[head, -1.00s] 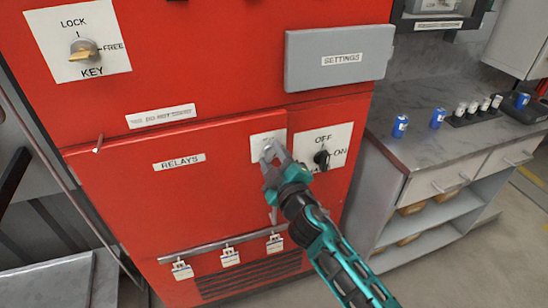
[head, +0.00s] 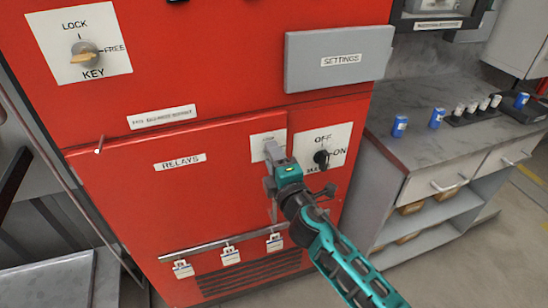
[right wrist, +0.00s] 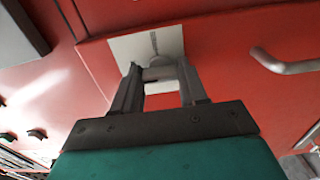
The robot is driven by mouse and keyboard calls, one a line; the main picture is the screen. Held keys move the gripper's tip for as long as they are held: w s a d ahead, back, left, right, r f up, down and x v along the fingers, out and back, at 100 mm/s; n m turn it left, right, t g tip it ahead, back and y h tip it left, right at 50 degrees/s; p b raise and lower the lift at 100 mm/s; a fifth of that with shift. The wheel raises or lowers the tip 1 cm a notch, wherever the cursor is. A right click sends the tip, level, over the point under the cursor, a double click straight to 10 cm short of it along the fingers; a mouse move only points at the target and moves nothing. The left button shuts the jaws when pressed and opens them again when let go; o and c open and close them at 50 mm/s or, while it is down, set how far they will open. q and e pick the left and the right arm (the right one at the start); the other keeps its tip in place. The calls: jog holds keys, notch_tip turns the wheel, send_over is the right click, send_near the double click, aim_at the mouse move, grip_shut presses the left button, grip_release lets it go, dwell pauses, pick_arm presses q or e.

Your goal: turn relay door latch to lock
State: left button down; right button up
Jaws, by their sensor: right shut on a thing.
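The red relay door (head: 160,195) carries the label "RELAYS". At its upper right corner is the white latch plate (head: 258,142), partly hidden behind my right gripper (head: 274,156). The right wrist view shows the plate (right wrist: 168,38) beyond my right gripper (right wrist: 158,73), with a dark mark on it. The fingers are shut on the small latch in front of the plate. The latch itself is mostly hidden between the fingertips, so its angle cannot be told. My left gripper is in neither view.
Right of the latch is a black OFF/ON switch (head: 321,157). The grey settings box (head: 338,60) juts out above. A door handle (right wrist: 285,62) is close by in the right wrist view. Several padlocks hang from a bar (head: 210,249) below. A counter (head: 400,150) stands at right.

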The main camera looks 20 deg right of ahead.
dwell(0.5)
jog(key=o, duration=1.1)
jog(key=shift+c, duration=0.2)
jog(key=shift+s, duration=0.1)
pick_arm(q)
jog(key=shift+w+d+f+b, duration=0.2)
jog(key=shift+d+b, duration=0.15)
jog(key=shift+b, duration=0.35)
pick_arm(e)
jog(key=s, duration=1.2)
jog(key=shift+s+d, duration=0.25)
jog(key=shift+s, duration=0.1)
pick_arm(q)
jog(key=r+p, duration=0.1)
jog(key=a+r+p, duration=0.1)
jog(key=p, duration=0.1)
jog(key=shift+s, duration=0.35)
pick_arm(e)
jog(key=s+d+f+m+g+y, duration=0.1)
jog(key=s+f+m+g, duration=0.6)
jog(key=s+f+m, duration=0.4)
notch_tip(320, 180, down, 4)
jog(key=m, duration=0.4)
jog(key=shift+d+m, duration=0.15)
jog(key=shift+m, duration=0.25)
